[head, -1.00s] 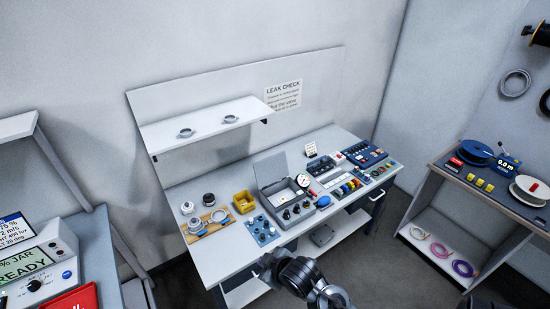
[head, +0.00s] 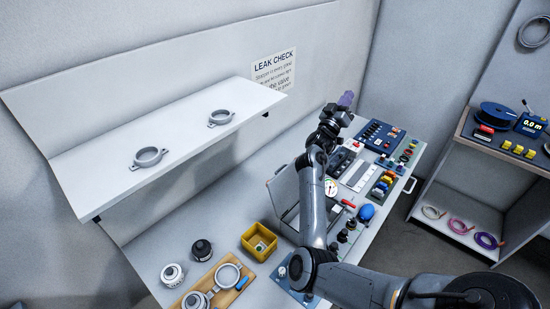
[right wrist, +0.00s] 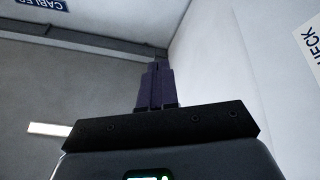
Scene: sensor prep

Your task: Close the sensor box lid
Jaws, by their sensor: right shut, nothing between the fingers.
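The grey sensor box (head: 290,217) stands on the workbench, largely hidden behind my right arm in the head view. Its lid (head: 284,190) is raised, standing up at the back of the box; part of it is also covered by the arm. My right gripper (head: 346,99) is beyond the box and high up, past the right end of the wall shelf, with its purple fingers together and empty. In the right wrist view the fingers (right wrist: 157,87) show closed against bare wall. It does not touch the lid. My left gripper is not in view.
A wall shelf (head: 170,138) with two ring clamps juts out left of the arm. A gauge (head: 331,187), a blue bulb (head: 366,212) and a yellow bin (head: 260,242) are near the box. Instrument panels (head: 380,135) fill the bench's right end.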

